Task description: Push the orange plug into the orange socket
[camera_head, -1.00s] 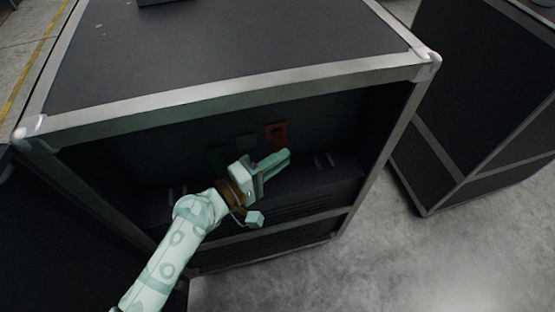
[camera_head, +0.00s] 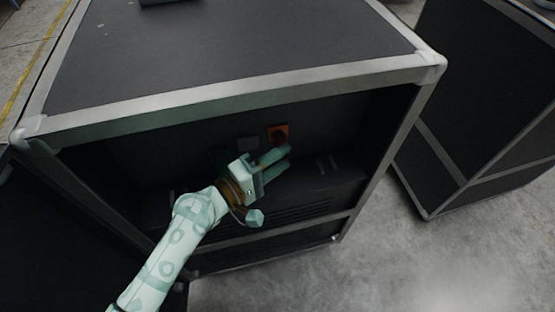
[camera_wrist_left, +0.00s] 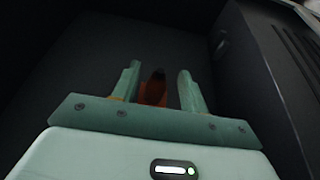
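An orange socket (camera_head: 272,130) is on the dark back panel inside the open case. A darker orange-red piece, seemingly the orange plug (camera_head: 282,138), shows at it; I cannot tell how deep it sits. My left gripper (camera_head: 282,160) is open just in front of and below it, its fingers partly overlapping it in the head view. In the left wrist view, an orange piece with a dark top (camera_wrist_left: 155,88) lies between the two spread fingers, with a gap on each side. My right gripper is not in view.
A grey fitting (camera_head: 247,144) and a dim green one sit left of the orange socket. A dark ledge (camera_head: 335,180) lies below. The case's metal frame (camera_head: 230,99) surrounds the opening. Another black case (camera_head: 485,90) stands to the right.

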